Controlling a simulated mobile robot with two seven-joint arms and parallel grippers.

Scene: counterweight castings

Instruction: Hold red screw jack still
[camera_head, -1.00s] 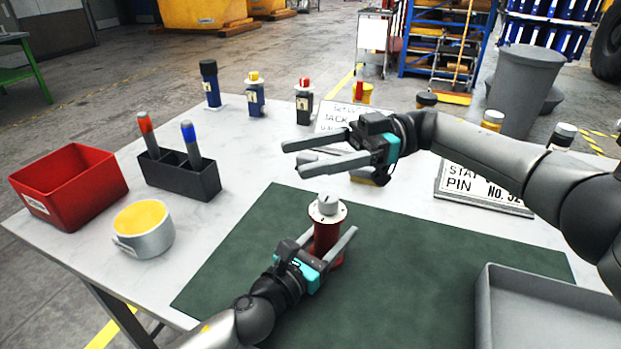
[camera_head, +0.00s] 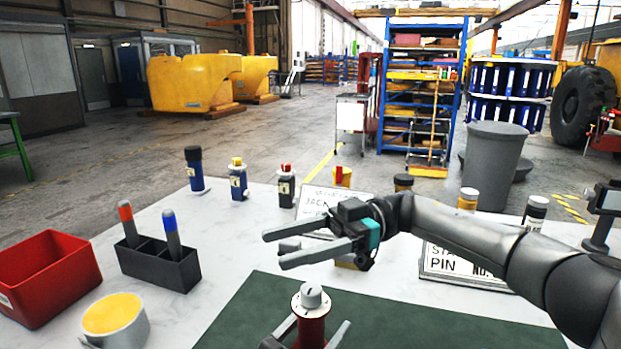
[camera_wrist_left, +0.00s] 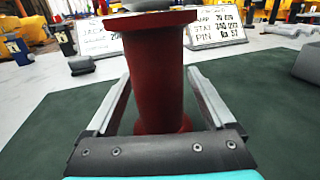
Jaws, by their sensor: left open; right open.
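The red screw jack (camera_head: 313,326) stands upright on the green mat (camera_head: 245,318), with a white flange and grey cap on top. My left gripper (camera_head: 314,334) is low around it, mostly cut off by the bottom edge. In the left wrist view, the red body (camera_wrist_left: 157,75) stands between the two open fingers (camera_wrist_left: 159,85), with a visible gap on each side; its top is cut off. My right gripper (camera_head: 275,250) is open and empty, behind and above the jack, its fingers pointing left.
A red bin (camera_head: 45,275), a black holder (camera_head: 160,265) with two markers and a yellow-topped round container (camera_head: 115,320) are at left. Several small jacks stand along the back, near white sign plates (camera_head: 465,265). The mat left of the jack is clear.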

